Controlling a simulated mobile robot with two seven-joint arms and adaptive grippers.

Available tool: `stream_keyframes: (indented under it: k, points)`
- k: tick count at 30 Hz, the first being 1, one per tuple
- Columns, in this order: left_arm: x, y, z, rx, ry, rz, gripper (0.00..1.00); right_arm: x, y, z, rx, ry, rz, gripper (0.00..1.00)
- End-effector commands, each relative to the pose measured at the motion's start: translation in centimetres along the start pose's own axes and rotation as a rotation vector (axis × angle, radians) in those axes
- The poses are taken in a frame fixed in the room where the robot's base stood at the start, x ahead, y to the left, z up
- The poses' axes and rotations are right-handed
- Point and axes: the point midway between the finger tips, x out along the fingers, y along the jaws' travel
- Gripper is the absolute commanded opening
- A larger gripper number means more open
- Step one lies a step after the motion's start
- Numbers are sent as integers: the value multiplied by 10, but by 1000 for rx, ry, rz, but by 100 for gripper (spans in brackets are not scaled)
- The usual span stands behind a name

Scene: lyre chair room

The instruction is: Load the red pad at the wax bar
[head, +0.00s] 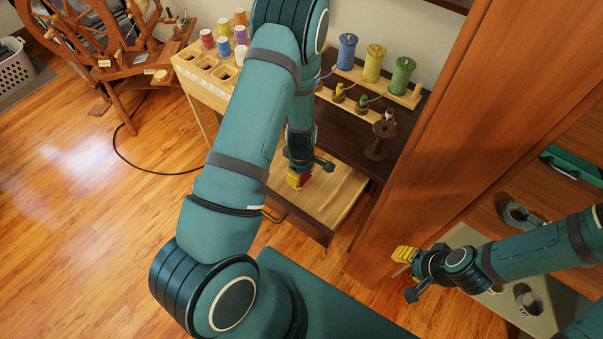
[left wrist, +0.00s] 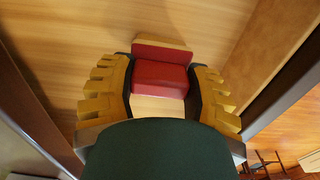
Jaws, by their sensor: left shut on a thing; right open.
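My left gripper (head: 298,180) is shut on a red pad (head: 306,178) and holds it over the pale wood floor of an open drawer (head: 335,198). In the left wrist view the red pad (left wrist: 160,78), a red block with a pale wood edge, sits between the yellow fingers of the left gripper (left wrist: 160,92). I cannot tell whether the pad touches the drawer floor. My right gripper (head: 405,264) is open and apart from the drawer, in front of the wooden cabinet. I cannot make out a wax bar for sure.
A dark bench (head: 345,125) behind the drawer carries large spools (head: 373,63) and a dark empty spool (head: 381,140). A pale rack (head: 205,75) with small thread spools stands left. The tall cabinet side (head: 470,120) rises on the right. Open floor (head: 90,240) lies left.

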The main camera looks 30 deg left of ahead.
Motion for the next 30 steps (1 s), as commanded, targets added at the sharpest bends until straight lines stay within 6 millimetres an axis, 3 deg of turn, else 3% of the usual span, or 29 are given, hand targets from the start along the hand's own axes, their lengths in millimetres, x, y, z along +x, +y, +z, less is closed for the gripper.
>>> stream_keyframes:
  k: [16,30]
  points:
    - [-1,-1,0,0,0,-3,24,-1,0,0,0,0,0,47]
    - [-34,0,0,0,0,0,24,-25,-10,-2,0,0,0,47]
